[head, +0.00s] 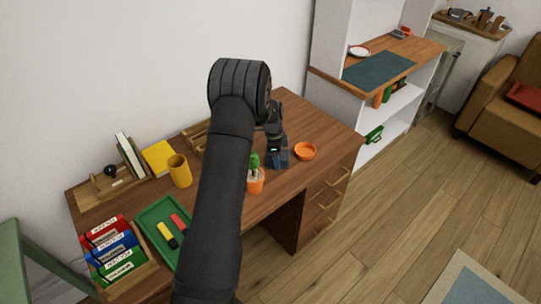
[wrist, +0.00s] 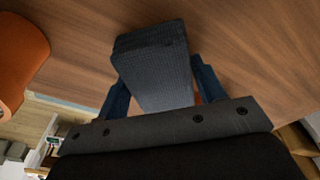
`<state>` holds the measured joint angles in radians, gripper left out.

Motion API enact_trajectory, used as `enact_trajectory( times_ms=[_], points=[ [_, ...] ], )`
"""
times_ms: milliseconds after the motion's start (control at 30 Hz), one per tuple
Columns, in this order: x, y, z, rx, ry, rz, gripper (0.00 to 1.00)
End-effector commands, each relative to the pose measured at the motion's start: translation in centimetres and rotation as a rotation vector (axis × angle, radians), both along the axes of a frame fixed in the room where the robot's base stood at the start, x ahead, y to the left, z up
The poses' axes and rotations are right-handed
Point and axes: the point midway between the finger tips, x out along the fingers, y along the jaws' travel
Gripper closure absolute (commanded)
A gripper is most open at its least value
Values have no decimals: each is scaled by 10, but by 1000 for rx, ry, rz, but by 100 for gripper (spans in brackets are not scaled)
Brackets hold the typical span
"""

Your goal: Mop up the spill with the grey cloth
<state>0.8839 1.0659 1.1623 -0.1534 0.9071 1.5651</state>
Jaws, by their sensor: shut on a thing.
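The grey cloth (wrist: 155,65) shows in the wrist view as a thick folded block between the two blue fingers of my gripper (wrist: 160,95). My gripper is shut on it. In the head view my gripper (head: 278,150) points down over the right part of the wooden desk, and the cloth (head: 281,160) shows below it as a blue-grey patch at the desk top. I cannot tell whether the cloth touches the wood. No spill can be made out in either view; my arm hides part of the desk.
An orange pot with a green plant (head: 255,182) stands close left of my gripper. An orange bowl (head: 305,151) is close to its right. A yellow mug (head: 180,171), a green tray (head: 163,229) and binders (head: 115,248) are farther left. The desk's right end is clear.

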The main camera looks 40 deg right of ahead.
Motion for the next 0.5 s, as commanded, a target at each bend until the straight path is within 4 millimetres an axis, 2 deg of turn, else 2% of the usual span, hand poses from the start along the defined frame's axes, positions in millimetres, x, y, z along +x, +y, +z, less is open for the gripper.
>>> enact_trajectory(
  times_ms=[67,100,500],
  points=[
    [1,0,10,-2,-2,0,62],
    [1,0,22,-4,-4,1,62],
    [1,1,55,-1,-1,-1,62]
  ],
)
